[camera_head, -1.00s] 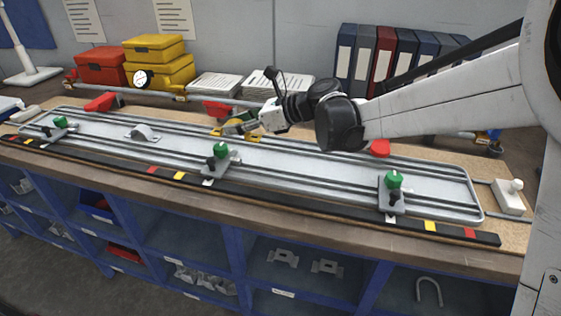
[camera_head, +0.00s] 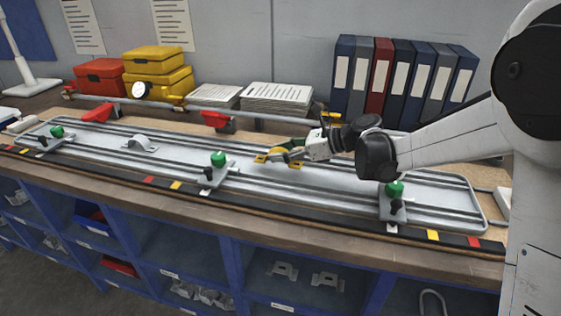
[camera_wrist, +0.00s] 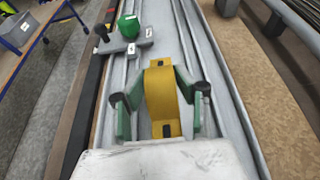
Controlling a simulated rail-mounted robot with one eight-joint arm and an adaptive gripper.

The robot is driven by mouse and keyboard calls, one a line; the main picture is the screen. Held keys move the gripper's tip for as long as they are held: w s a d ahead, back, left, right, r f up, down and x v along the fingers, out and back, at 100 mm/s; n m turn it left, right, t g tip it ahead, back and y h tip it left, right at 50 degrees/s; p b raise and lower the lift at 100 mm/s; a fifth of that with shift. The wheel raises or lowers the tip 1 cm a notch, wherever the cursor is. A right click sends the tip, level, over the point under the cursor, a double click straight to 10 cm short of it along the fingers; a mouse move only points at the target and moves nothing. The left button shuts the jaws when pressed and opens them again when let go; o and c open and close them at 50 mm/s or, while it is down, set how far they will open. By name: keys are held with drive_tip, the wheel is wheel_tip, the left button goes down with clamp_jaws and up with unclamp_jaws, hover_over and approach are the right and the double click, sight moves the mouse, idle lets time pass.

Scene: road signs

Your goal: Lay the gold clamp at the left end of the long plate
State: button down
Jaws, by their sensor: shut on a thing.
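The gold clamp (camera_head: 262,158) is a yellow strap with flat feet; it shows close up in the wrist view (camera_wrist: 161,92). My gripper (camera_head: 283,153), with green fingers, is shut on it, one finger on each side of the arch in the wrist view (camera_wrist: 160,102). The clamp is over the long plate (camera_head: 90,141), right of the middle green-knobbed holder. I cannot tell whether its feet touch the plate. The long grey plate runs across the bench, and its left end has a green-knobbed holder (camera_head: 57,132).
A silver clamp (camera_head: 140,144) sits on the plate's left half. The middle (camera_head: 218,160) and right (camera_head: 394,190) green-knobbed holders stand along the front edge. Red toggle handles (camera_head: 98,113) and a rail line the back. The plate is bare between the silver clamp and the middle holder.

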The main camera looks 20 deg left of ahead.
sight(280, 171)
drive_tip(key=shift+f+b, duration=0.3)
drive_tip(key=shift+f, duration=1.05)
drive_tip(key=shift+f, duration=0.1)
drive_tip(key=shift+f, duration=0.1)
drive_tip(key=c, duration=1.3)
unclamp_jaws()
drive_tip(key=v, duration=0.4)
drive_tip(key=p+v, duration=0.1)
drive_tip(key=v, duration=0.4)
drive_tip(key=p+v, duration=0.1)
drive_tip(key=v, duration=0.3)
drive_tip(key=shift+s+d+r, duration=0.2)
drive_tip(key=shift+s+r, duration=0.05)
drive_tip(key=shift+r, duration=0.15)
